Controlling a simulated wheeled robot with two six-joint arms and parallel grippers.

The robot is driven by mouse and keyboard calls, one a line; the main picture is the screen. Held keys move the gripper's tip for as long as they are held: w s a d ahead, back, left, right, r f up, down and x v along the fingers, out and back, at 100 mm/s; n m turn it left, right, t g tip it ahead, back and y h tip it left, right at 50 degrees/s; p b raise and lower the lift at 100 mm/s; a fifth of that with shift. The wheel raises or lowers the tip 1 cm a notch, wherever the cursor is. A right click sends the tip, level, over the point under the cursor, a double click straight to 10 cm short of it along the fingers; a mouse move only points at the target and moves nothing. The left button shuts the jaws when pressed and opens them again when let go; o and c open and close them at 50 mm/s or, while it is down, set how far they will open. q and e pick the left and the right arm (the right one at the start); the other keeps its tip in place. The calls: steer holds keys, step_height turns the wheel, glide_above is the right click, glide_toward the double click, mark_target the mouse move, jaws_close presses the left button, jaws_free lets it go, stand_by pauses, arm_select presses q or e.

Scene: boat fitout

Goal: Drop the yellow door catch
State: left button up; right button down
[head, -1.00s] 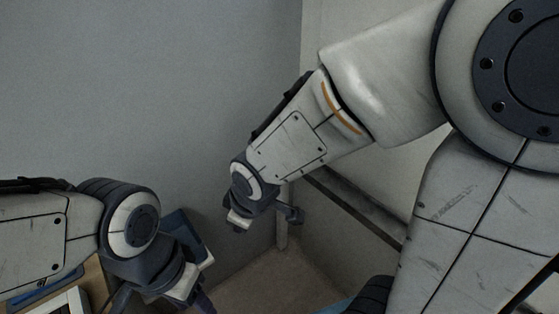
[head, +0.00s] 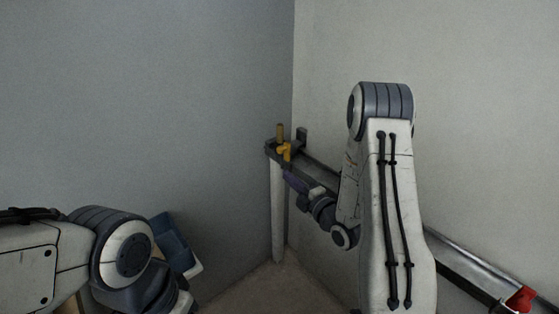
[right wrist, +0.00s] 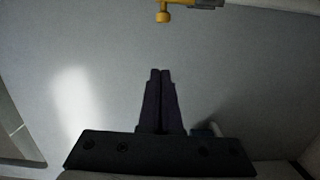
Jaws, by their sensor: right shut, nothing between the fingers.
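Yellow parts, which look like the yellow door catch (head: 285,151), sit at the top of a pale post near the wall corner in the head view. One yellow piece stands upright and another lies lower beside it. In the right wrist view a yellow piece (right wrist: 163,16) shows at the top edge, beyond the fingertips and apart from them. My right gripper (head: 288,174) is just below the yellow parts in the head view. Its dark fingers (right wrist: 160,72) are together and empty in the right wrist view. My left arm shows at lower left, but its fingertips are out of frame.
The pale post (head: 277,215) stands in the corner. A grey rail (head: 465,264) runs along the right wall, with a red part (head: 520,298) at its lower right. A blue object (head: 170,241) is partly hidden behind my left arm. The upper walls are bare.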

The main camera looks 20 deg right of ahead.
steer(key=w+d+p, duration=0.1)
steer(key=w+p, duration=0.1)
steer(key=w, duration=0.9)
steer(key=shift+w+d, duration=0.15)
steer(key=shift+w, duration=0.15)
steer(key=shift+f, duration=0.1)
